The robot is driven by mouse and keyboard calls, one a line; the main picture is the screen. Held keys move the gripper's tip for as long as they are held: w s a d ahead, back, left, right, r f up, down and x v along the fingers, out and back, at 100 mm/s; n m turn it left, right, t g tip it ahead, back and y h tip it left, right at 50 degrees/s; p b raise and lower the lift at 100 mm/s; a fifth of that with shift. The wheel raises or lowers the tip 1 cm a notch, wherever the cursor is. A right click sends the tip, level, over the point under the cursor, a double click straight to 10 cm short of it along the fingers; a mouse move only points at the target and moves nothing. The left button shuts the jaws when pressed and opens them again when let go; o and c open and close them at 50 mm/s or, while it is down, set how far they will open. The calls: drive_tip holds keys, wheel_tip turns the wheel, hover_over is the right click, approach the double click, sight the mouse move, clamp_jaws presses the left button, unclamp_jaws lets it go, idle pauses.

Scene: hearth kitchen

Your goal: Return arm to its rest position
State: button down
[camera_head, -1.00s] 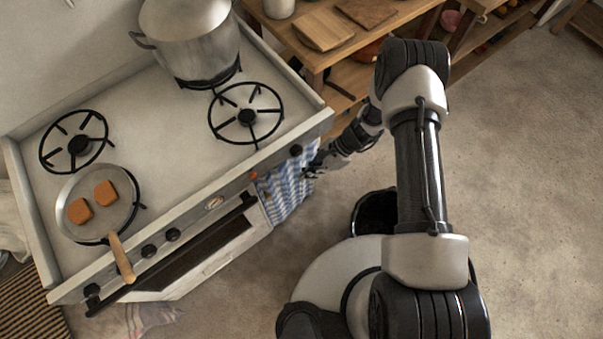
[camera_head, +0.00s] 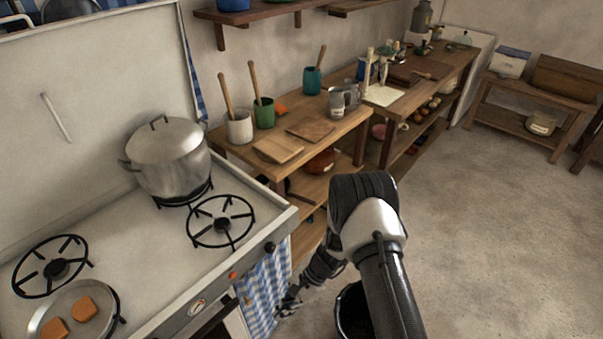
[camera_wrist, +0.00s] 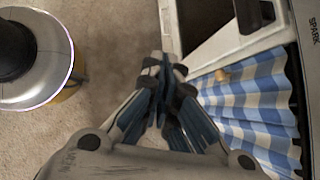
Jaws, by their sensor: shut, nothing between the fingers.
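My arm is bent, with its elbow raised at the lower middle of the head view. My gripper (camera_head: 287,304) hangs low in front of the stove, beside the checked cloth. In the wrist view the gripper's fingers (camera_wrist: 165,68) are together, with nothing seen between them. The blue and white checked cloth (camera_head: 264,290) hangs at the stove's front right; it also shows to the right of the fingers in the wrist view (camera_wrist: 250,100). I cannot tell whether the fingers touch it.
The stove (camera_head: 120,230) fills the left, with a lidded pot (camera_head: 168,160) and a pan (camera_head: 95,309) holding two orange-brown pieces. A wooden shelf table (camera_head: 235,153) with utensil cups stands behind it. A dark bin (camera_head: 351,312) is partly hidden by my arm. The floor at right is clear.

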drive_tip(key=w+d+r+n+t+h, duration=0.1)
drive_tip(key=w+d+r+n, duration=0.15)
drive_tip(key=r, duration=1.15)
drive_tip(key=w+d+r+n+t+h, duration=0.1)
drive_tip(key=d+r+n+t, duration=0.2)
drive_tip(key=r, duration=1.2)
drive_tip(key=s+d+r+n+t+h, duration=0.4)
drive_tip(key=s+d+r+n, duration=0.1)
drive_tip(key=s+d+r, duration=0.8)
drive_tip(key=s+r, duration=0.3)
drive_tip(key=s, duration=0.2)
drive_tip(key=shift+d+r+n+h, duration=0.2)
drive_tip(key=shift+d+n+h, duration=0.15)
drive_tip(key=shift+d+h, duration=0.05)
